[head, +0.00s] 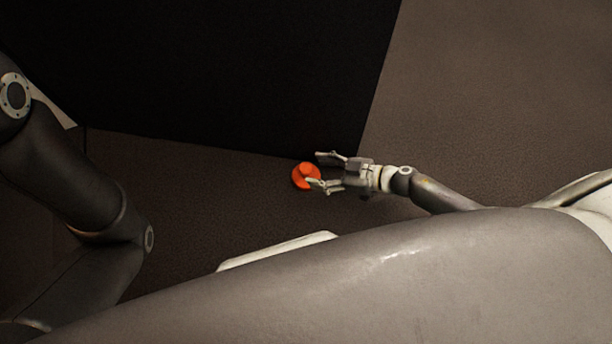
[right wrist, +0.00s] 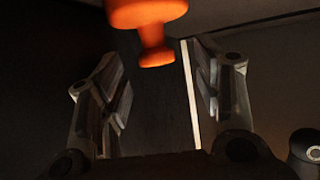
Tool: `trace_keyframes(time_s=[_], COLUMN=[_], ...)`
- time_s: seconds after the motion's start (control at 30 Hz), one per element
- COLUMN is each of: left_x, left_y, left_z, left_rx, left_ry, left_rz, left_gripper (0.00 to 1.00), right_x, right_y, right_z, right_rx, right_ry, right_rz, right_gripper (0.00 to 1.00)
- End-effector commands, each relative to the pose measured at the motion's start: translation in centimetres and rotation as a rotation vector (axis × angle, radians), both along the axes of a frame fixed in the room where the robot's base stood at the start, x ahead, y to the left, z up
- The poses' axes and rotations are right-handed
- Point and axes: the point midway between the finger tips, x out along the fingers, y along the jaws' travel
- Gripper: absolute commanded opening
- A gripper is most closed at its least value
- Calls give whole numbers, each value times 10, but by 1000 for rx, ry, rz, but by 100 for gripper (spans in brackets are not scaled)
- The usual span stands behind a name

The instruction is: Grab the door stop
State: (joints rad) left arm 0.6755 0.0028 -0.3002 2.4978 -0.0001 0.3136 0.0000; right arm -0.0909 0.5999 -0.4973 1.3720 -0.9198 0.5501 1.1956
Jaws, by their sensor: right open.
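The orange door stop (head: 301,178) is on the dark floor, close to the bottom edge of the black panel in the head view. My right gripper (head: 318,170) is open with its fingers around or just at the door stop's right side; the lower finger overlaps it in the picture. In the right wrist view the door stop (right wrist: 150,20) shows at the top, with a wide body and a narrower knob. The open fingers of the right gripper (right wrist: 165,85) stand apart below it, with nothing between them. My left gripper is out of view; only the left arm shows.
A large black panel (head: 220,70) rises just behind the door stop. Brown floor (head: 480,100) lies clear to the right of the panel. My own body fills the bottom of the head view.

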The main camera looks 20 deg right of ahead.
Motion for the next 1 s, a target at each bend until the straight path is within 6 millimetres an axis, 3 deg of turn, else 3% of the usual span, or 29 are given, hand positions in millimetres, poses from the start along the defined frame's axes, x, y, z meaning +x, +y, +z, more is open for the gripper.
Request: trace_keyframes(time_s=[0.3, 0.7, 1.0], left_x=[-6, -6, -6], left_y=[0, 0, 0], left_z=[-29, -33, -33], left_rx=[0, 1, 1], left_ry=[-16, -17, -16], left_rz=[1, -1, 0], left_gripper=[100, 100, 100], right_x=[25, 31, 31], right_y=[26, 35, 34], right_z=[-14, -15, -15], right_rx=[1, 1, 0], right_ry=[-3, 0, 0], right_rz=[1, -1, -1], right_gripper=[59, 59, 23])
